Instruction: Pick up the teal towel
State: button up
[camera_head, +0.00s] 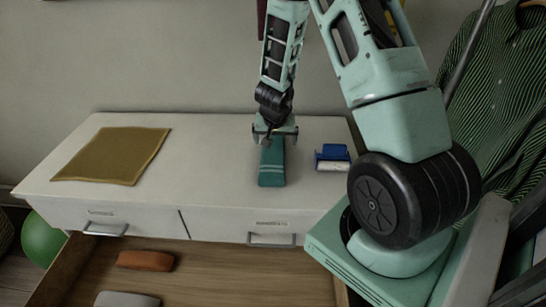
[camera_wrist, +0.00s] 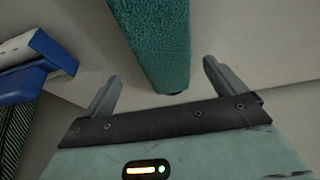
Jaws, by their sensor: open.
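The teal towel (camera_head: 271,168) is a narrow folded strip lying on the white dresser top, near its front edge. In the wrist view the towel (camera_wrist: 155,40) runs from the top edge down to between the fingers. My gripper (camera_head: 275,132) is over the towel's far end, pointing down. In the wrist view my gripper (camera_wrist: 158,85) is open, with one finger on each side of the towel's end. Neither finger appears to touch it. The exact height of the fingers over the dresser is hard to tell.
A blue and white object (camera_head: 333,158) lies right of the towel and also shows in the wrist view (camera_wrist: 40,68). An olive cloth (camera_head: 114,155) lies at left on the dresser (camera_head: 210,160). An open drawer (camera_head: 215,270) below holds a brown item (camera_head: 146,260) and a grey one (camera_head: 127,299).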

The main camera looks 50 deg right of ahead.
aim_at(273, 146)
jog(key=x, duration=0.5)
jog(key=shift+w+a+f, duration=0.1)
jog(key=shift+w+a, duration=0.1)
jog(key=shift+a, duration=0.1)
jog(key=shift+c, duration=0.2)
jog(key=c, duration=1.1)
